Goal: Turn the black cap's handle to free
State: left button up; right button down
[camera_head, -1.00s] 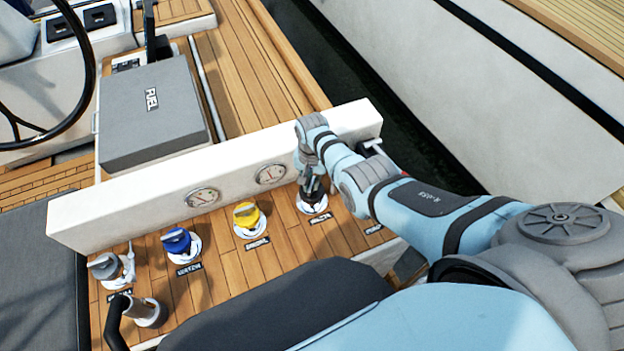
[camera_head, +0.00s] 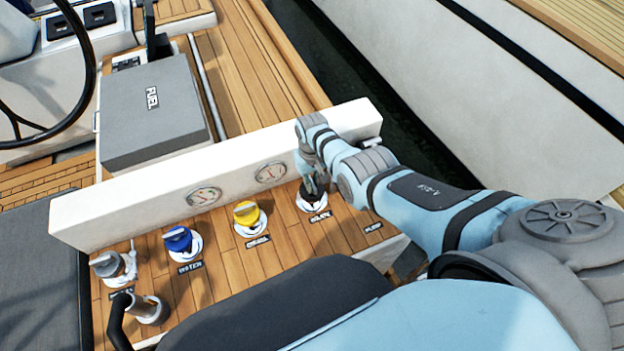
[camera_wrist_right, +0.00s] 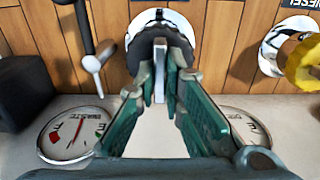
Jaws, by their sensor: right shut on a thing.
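The black cap (camera_head: 309,197) sits in a round pale deck fitting at the right of the row of caps. My right gripper (camera_head: 315,187) reaches down onto it and partly hides it. In the right wrist view the black cap (camera_wrist_right: 146,55) lies just beyond the fingertips. Its thin grey upright handle (camera_wrist_right: 160,80) stands between the two green-padded fingers of my right gripper (camera_wrist_right: 165,75), which are shut on it. My left gripper is not in view.
A yellow cap (camera_head: 246,213), a blue cap (camera_head: 178,239) and a grey cap (camera_head: 105,264) sit in the same row. A white ledge (camera_head: 120,205) with round gauges (camera_head: 270,173) runs close behind. A grey lever (camera_wrist_right: 92,64) stands beside the black cap.

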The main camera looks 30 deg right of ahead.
dwell(0.5)
jog(key=c, duration=1.7)
grip_release()
notch_tip(320, 180, up, 12)
